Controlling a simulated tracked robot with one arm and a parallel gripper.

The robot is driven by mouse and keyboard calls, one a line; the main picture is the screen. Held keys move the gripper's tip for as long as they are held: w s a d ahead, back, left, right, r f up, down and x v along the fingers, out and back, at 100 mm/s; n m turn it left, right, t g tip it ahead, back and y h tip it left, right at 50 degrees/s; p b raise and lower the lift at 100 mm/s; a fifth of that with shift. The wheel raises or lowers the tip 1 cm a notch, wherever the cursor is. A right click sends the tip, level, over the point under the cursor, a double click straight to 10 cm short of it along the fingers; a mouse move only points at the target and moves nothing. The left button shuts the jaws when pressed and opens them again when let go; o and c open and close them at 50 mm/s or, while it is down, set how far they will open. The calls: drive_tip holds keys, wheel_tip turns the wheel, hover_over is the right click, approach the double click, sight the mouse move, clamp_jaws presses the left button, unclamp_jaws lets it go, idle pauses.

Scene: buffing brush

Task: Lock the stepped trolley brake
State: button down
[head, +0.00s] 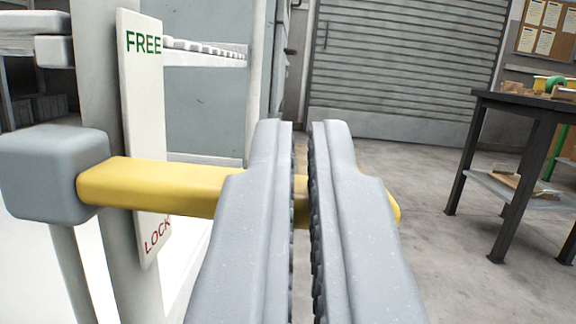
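The brake lever is a yellow bar (160,185) running sideways from a grey block (48,175) at the left. It crosses a white plate (140,110) marked FREE in green at the top and LOCK in red at the bottom. The bar lies between the two words, nearer LOCK. My gripper (301,130) is in the middle, its grey fingers pointing away with a narrow gap between the dark ridged pads. The fingers cover part of the bar, which shows through the gap and past the right finger. I cannot tell whether they touch it.
A pale upright post (95,70) and rails (205,52) of the trolley stand at the left. A dark table (535,103) with small items stands at the right. A grey shutter (405,70) closes the back. The floor (430,240) between is clear.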

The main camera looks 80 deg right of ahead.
wheel_tip(320, 180, up, 4)
drive_tip(key=p, duration=0.4)
drive_tip(key=w+v, duration=0.1)
drive_tip(key=v, duration=0.9)
drive_tip(key=shift+s, duration=0.4)
drive_tip(key=shift+f, duration=0.15)
